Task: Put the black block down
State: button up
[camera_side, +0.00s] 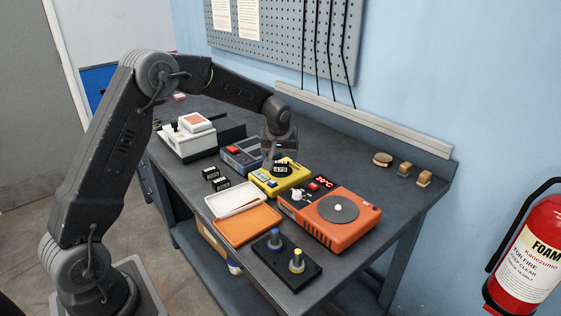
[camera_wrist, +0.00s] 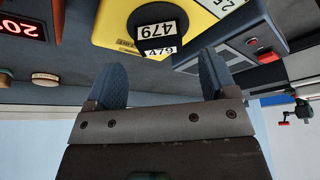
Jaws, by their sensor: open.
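A black block with white number labels (camera_wrist: 152,40) sits on the round dark plate of a yellow device (camera_wrist: 110,28). In the side view the block (camera_side: 281,169) is on the yellow device (camera_side: 268,183). My gripper (camera_wrist: 163,72) is open, its two dark blue fingers apart with nothing between them. The block lies just beyond the fingertips, and the fingers do not appear to touch it. In the side view my gripper (camera_side: 279,156) is directly above the yellow device and partly hides it.
Two similar black blocks (camera_side: 221,184) stand on the bench left of the yellow device. An orange hot plate (camera_side: 352,229) is close on its right, a grey-blue device (camera_side: 240,160) on its left.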

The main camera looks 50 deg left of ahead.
jog(key=s+d+r+m, duration=0.1)
jog(key=s+d+r, duration=0.35)
jog(key=r, duration=0.25)
jog(key=s+d+r+m, duration=0.2)
jog(key=s+d+r, duration=0.2)
jog(key=s+r, duration=0.25)
jog(key=s+d+m+t+h, duration=0.1)
jog(key=s+d+m, duration=0.2)
jog(key=s, duration=0.8)
jog(key=s+d+m+t+h, duration=0.1)
jog(key=s+d, duration=0.4)
jog(key=s, duration=0.6)
jog(key=shift+d+m+h, duration=0.35)
jog(key=shift+m+h, duration=0.25)
jog(key=shift+m, duration=0.4)
